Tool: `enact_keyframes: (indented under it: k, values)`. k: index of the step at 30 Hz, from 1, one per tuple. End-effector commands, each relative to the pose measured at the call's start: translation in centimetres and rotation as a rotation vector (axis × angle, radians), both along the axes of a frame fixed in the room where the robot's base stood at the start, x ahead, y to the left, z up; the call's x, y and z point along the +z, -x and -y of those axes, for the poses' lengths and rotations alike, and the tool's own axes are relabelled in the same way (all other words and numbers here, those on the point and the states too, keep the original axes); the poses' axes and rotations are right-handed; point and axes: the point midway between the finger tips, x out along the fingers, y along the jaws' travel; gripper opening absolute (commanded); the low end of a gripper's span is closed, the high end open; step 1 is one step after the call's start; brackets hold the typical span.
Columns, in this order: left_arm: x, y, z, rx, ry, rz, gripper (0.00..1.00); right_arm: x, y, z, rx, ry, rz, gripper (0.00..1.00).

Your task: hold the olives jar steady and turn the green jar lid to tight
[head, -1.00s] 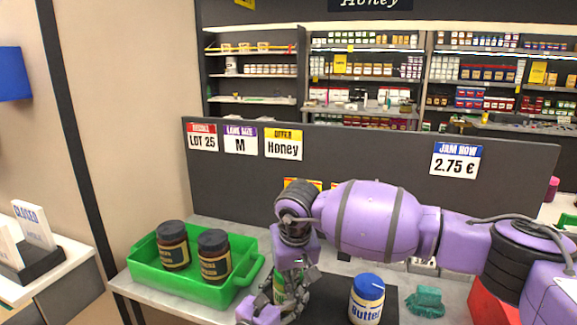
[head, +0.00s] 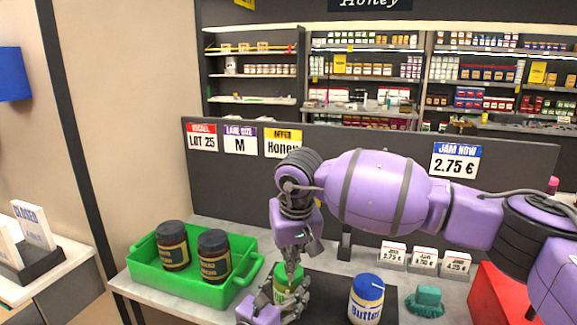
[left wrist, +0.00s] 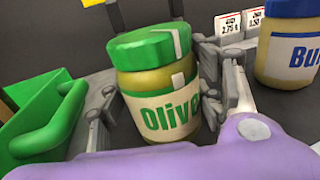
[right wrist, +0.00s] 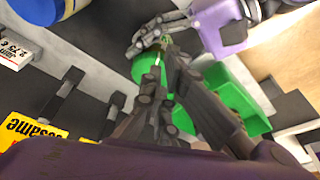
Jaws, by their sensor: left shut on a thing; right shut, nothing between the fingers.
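The olives jar (left wrist: 165,105) stands upright, with a green lid (left wrist: 140,48) on top. A pale strip shows on the lid's side and another on the jar's shoulder below it, roughly in line. In the head view the lid (head: 288,271) is partly covered by my right gripper. My left gripper (head: 277,306) is shut around the jar's body, with a finger on each side in the left wrist view (left wrist: 157,105). My right gripper (head: 293,265) points down just over the lid, shut and empty. In the right wrist view its fingertips (right wrist: 165,55) overlap the lid (right wrist: 144,72); contact is unclear.
A green tray (head: 190,293) with two dark jars (head: 213,257) stands left of the olives jar. A butter jar (head: 366,300) with a blue lid and a teal object (head: 427,300) stand to the right. A dark partition (head: 350,150) rises behind the counter.

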Motion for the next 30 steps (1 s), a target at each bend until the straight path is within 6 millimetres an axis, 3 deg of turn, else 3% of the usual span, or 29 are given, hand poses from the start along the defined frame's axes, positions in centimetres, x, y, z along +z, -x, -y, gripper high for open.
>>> enact_keyframes:
  k: [9,14,30]
  values:
    - [0.1,-0.1,-0.1,0.003,0.000,0.001,0.17,0.9,-0.2,1.0,0.000,-0.001,-0.002,0.00]
    - [0.1,-0.1,-0.1,0.003,0.000,0.001,0.17,0.4,-0.3,1.0,0.000,0.001,-0.001,0.00]
    - [0.0,-0.1,-0.1,0.002,0.000,0.001,0.17,-5.5,-0.2,1.0,0.000,0.001,-0.002,0.00]
